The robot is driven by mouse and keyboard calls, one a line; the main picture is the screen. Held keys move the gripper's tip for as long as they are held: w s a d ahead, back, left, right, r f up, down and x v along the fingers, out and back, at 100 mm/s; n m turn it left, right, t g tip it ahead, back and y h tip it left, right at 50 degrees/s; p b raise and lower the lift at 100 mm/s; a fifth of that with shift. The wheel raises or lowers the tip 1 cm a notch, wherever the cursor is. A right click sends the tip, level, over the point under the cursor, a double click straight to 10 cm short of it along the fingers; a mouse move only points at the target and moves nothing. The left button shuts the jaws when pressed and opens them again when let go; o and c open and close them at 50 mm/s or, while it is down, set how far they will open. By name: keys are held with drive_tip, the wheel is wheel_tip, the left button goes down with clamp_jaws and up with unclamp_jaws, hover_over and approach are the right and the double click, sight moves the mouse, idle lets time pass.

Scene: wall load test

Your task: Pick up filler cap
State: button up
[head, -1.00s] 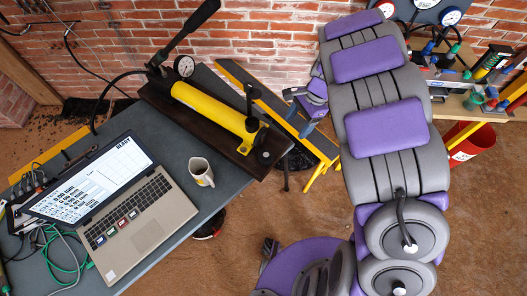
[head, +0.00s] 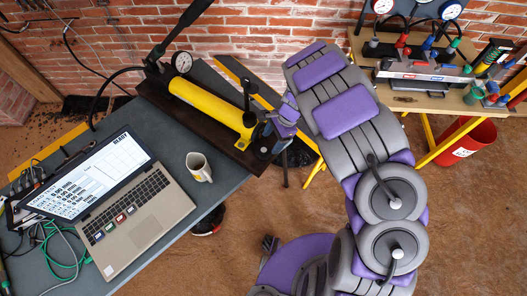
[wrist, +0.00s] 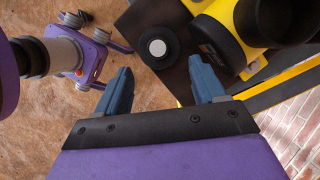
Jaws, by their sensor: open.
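The filler cap (wrist: 157,47) is a black round knob with a pale disc on top. In the wrist view it sits on the dark base board (wrist: 198,88), just beyond the fingertips. In the head view the cap (head: 263,151) shows small at the near right end of the board, beside the yellow pump cylinder (head: 205,104). My gripper (wrist: 160,66) is open and empty, its two blue fingers spread to either side below the cap in the picture. In the head view my gripper (head: 272,128) is close to the cap; their gap in height is hard to tell.
The pump's yellow end bracket and black lever (head: 248,92) stand close beside the cap. A mug (head: 198,167) and an open laptop (head: 125,205) are on the grey bench (head: 165,130).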

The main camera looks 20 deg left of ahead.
sight(266, 149)
drive_tip(key=shift+s+f, duration=0.15)
drive_tip(key=shift+f, duration=0.3)
drive_tip(key=x, duration=0.2)
drive_tip(key=b+x, duration=0.1)
drive_tip(key=x, duration=0.2)
drive_tip(key=shift+a+r, duration=0.1)
drive_tip(key=shift+a, duration=0.3)
drive_tip(key=shift+s+d, duration=0.1)
drive_tip(key=shift+d, duration=0.1)
drive_tip(key=c, duration=0.7)
drive_tip(key=shift+r, duration=0.1)
